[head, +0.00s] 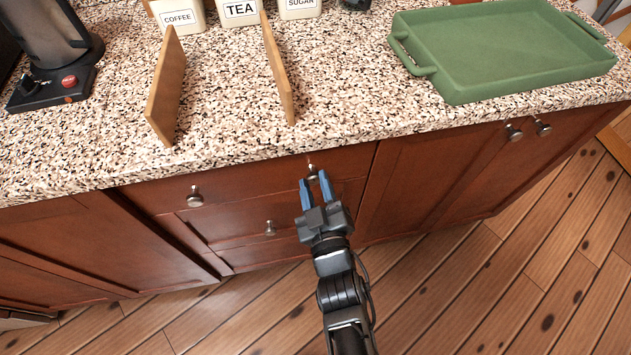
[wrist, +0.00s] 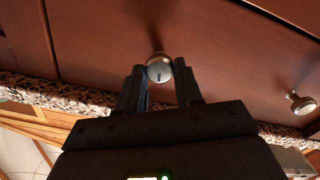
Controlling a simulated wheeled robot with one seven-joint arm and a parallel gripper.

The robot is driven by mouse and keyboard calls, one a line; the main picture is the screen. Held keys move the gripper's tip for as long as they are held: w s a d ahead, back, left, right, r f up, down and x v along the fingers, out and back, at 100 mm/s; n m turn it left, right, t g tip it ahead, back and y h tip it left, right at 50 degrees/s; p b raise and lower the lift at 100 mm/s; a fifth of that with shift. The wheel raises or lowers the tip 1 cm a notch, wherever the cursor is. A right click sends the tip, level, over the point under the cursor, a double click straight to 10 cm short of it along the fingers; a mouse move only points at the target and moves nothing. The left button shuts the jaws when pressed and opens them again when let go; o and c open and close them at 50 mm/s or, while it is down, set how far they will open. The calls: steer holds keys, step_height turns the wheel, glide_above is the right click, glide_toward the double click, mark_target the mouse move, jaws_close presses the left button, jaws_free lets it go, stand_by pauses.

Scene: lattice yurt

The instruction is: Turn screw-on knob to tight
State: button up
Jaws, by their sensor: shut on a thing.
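A round metal knob (head: 312,174) sits on the red-brown drawer front just under the counter edge. It also shows in the wrist view (wrist: 159,69), with a dark slot-like mark on its face. My gripper (head: 314,179) reaches the knob from the front, with its blue-sided fingers on either side of it. The gripper is shut on the knob. The finger contact is partly hidden, and how tight the knob is cannot be told.
Another knob (head: 195,197) is on the same cabinet to the left, and a lower knob (head: 270,228) is below. The granite counter (head: 220,110) overhangs the drawers. It carries a green tray (head: 520,88), two upright wooden boards and labelled canisters. The wooden floor (head: 470,300) is clear.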

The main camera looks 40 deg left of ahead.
steer(key=shift+m+p, duration=0.4)
steer(key=shift+m, duration=0.7)
steer(key=o, duration=1)
steer(key=shift+o, duration=0.2)
steer(key=shift+d, duration=0.1)
steer(key=p+v, duration=0.2)
steer(key=v, duration=0.5)
steer(key=shift+s+d, duration=0.2)
steer(key=shift+s, duration=0.05)
